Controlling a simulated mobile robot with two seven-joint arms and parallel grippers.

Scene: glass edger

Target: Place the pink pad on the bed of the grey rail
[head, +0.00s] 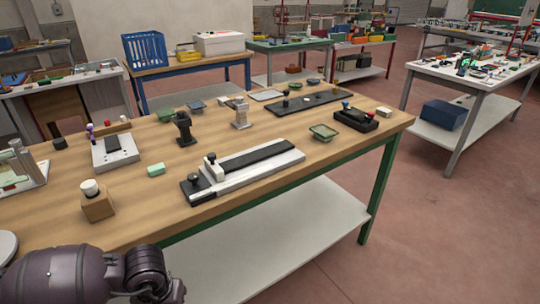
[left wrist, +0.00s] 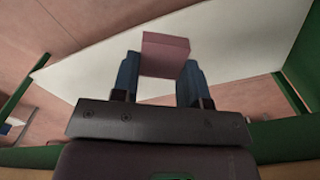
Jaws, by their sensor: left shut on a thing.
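The pink pad (left wrist: 165,55) shows in the left wrist view as a small pink block. My left gripper (left wrist: 160,78) is shut on it, with a dark blue finger on either side, and the pad sticks out past the fingertips. In the head view my left arm comes in at the bottom left; its gripper and the pad are out of that frame. A long pale grey rail (head: 265,172) lies near the table's front edge, with a dark strip (head: 257,156) along its top and a black knob block at its left end. My right gripper is in neither view.
The wooden table (head: 300,145) holds a wooden block with a white knob (head: 97,204), a mint block (head: 156,170), a black post (head: 184,130), a green dish (head: 323,132) and a dark plate (head: 308,102). Bare wood lies left of the rail. A white shelf (head: 290,235) is below.

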